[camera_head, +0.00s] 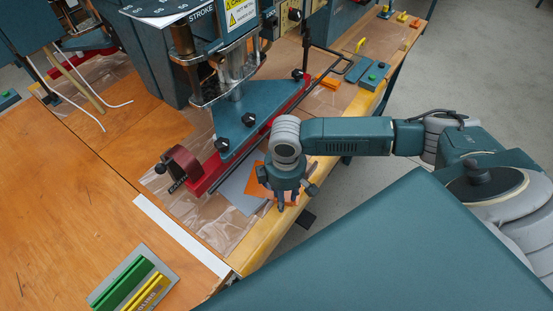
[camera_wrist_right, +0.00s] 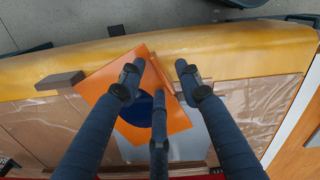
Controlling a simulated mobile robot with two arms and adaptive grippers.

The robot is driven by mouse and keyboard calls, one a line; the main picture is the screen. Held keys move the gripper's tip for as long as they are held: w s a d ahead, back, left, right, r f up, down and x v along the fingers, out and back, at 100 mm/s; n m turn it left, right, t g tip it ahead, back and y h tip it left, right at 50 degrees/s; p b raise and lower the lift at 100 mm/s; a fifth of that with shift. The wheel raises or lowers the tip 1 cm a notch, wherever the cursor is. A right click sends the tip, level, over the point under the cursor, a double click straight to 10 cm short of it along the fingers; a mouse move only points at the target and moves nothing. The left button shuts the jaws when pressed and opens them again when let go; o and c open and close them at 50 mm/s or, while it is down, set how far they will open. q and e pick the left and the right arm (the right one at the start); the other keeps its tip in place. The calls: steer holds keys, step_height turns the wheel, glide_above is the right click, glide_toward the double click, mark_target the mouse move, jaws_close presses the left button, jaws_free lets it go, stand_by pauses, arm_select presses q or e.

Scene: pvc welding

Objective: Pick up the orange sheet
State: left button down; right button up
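The orange sheet (camera_head: 256,181) lies near the wooden front edge of the bench, partly hidden under my right gripper (camera_head: 286,199). In the right wrist view the orange sheet (camera_wrist_right: 101,83) shows a dark blue round patch and overlaps a grey sheet (camera_wrist_right: 187,145). My right gripper (camera_wrist_right: 160,74) points down over the orange sheet with its fingers spread. Two fingertips are near the sheet's edge at the bench edge, and the third is over its middle. I cannot tell whether they touch it. My left gripper is not in view.
A blue-and-red press (camera_head: 250,112) stands just behind the sheets. Clear plastic film (camera_head: 215,218) covers the bench around them. A dark block (camera_wrist_right: 66,79) sits on the bench edge beside the orange sheet. Green and yellow strips (camera_head: 125,283) lie at the lower left.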

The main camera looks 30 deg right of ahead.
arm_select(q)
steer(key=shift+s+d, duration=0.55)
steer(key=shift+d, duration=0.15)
arm_select(e)
jaws_close()
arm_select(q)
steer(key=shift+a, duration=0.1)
